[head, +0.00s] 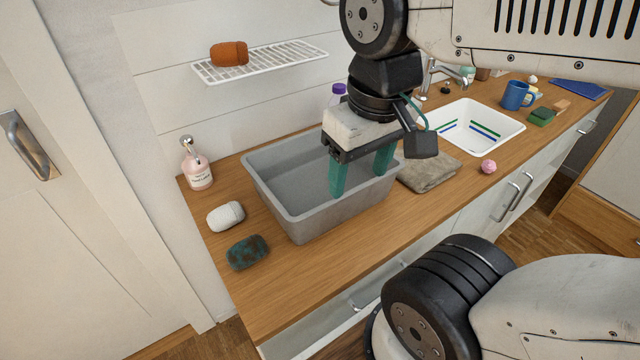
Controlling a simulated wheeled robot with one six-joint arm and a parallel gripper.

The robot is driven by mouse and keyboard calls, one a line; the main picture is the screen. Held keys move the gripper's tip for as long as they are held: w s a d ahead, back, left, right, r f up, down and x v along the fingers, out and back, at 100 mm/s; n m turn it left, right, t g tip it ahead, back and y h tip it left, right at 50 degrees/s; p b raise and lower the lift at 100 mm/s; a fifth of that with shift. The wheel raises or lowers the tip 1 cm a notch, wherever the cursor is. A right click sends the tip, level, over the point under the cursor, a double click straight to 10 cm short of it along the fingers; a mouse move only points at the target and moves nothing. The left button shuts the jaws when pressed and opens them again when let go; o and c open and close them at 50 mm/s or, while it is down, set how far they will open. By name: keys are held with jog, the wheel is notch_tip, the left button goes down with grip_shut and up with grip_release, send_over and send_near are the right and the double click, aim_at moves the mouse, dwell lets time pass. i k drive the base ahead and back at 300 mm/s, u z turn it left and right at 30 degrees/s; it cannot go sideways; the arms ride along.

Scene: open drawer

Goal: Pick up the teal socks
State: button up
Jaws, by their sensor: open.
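The teal socks (248,252) are a rolled, dark teal bundle with brown patches. They lie on the wooden counter near its front left corner, in front of the grey tub and apart from it. My gripper (360,183) has two teal fingers pointing down, spread apart with nothing between them. It is over the right part of the grey tub (272,200), up and to the right of the socks in the head view. How far the fingertips reach into the tub is hard to tell.
A white rolled bundle (225,216) lies just behind the teal socks. A pink soap bottle (197,168) stands at the back left. A grey folded cloth (430,172) lies right of the tub. A wire shelf (275,62) holds an orange-brown bundle (229,53). Counter right of the socks is clear.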

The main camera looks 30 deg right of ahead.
aim_at(240, 256)
jog(key=k, duration=1)
jog(key=u, duration=1.2)
jog(key=i, duration=0.85)
jog(key=z, duration=1.75)
